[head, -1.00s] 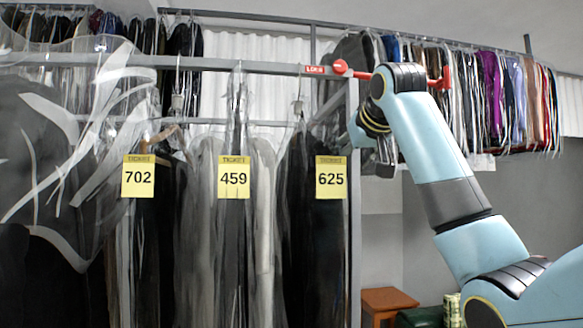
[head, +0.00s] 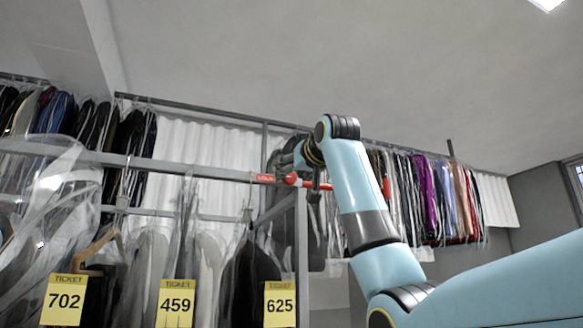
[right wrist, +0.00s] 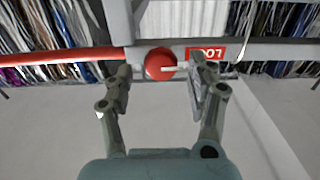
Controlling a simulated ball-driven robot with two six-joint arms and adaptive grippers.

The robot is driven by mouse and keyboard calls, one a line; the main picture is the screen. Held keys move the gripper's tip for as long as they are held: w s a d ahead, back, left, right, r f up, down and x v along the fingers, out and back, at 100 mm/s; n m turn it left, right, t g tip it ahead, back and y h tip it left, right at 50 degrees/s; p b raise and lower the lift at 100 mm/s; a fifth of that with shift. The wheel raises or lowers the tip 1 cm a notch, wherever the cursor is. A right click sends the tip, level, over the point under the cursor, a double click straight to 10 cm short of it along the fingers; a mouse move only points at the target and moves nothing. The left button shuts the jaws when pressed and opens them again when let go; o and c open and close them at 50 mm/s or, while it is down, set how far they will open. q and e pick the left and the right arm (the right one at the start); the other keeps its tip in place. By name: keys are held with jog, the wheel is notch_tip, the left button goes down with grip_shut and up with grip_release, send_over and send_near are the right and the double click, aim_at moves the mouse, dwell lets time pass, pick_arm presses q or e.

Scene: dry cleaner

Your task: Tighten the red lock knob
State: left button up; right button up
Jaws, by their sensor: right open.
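The red lock knob (head: 290,179) is a round red ball at the right end of the grey rail, beside a red label with white letters (head: 264,178). In the right wrist view the knob (right wrist: 160,64) has a pale pointer sticking out toward the label (right wrist: 207,53), which appears upside down. My right gripper (right wrist: 162,82) is open, its two fingers apart on either side of the knob's line, and nothing is clamped. In the head view the right gripper (head: 314,186) is just right of the knob, partly hidden by its own wrist. My left gripper is not in view.
A red bar (right wrist: 62,56) runs sideways from near the knob. Bagged garments with yellow tickets 702 (head: 65,300), 459 (head: 175,303) and 625 (head: 280,304) hang below the rail. More clothes (head: 440,195) hang behind on the right. A grey post (head: 302,245) stands below the knob.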

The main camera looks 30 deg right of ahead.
jog(key=shift+x, duration=0.85)
jog(key=shift+a, duration=0.1)
jog(key=c, duration=1.1)
